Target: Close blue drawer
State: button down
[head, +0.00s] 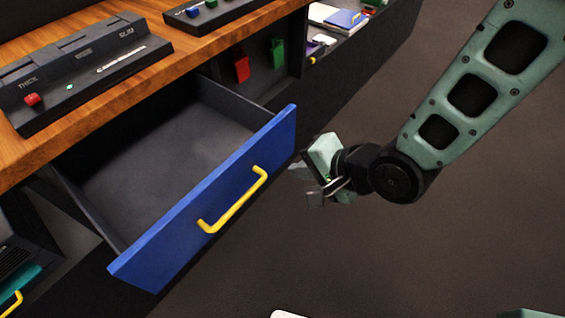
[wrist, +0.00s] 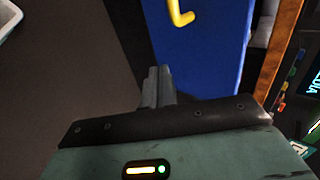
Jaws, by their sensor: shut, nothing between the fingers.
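The blue drawer (head: 222,198) is pulled well out from under the wooden desk. Its dark inside looks empty, and a yellow handle (head: 233,199) is on its front. The blue front also fills much of the wrist view (wrist: 205,60), with part of the yellow handle (wrist: 180,18) at the top. My gripper (head: 308,186) is shut and empty. It is in front of the drawer, to the right of the handle, near the right end of the front. In the wrist view my fingertips (wrist: 160,72) overlap the lower left edge of the blue front; I cannot tell whether they touch it.
The wooden desktop (head: 190,55) carries a dark panel (head: 90,75) with a red button. An open shelf beyond the drawer holds a red item (head: 241,66) and a green item (head: 278,53). Another yellow handle (head: 12,303) is at lower left.

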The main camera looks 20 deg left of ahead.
aim_at(271, 160)
jog(key=shift+w+a+f, duration=0.1)
jog(key=shift+w+a, duration=0.2)
jog(key=shift+a, duration=0.4)
jog(key=shift+w+a+f, duration=0.1)
jog(key=shift+w+a, duration=0.2)
jog(key=shift+a, duration=0.4)
jog(key=shift+w+a+f, duration=0.1)
jog(key=shift+w+a, duration=0.2)
jog(key=shift+a, duration=0.4)
jog(key=shift+a, duration=0.1)
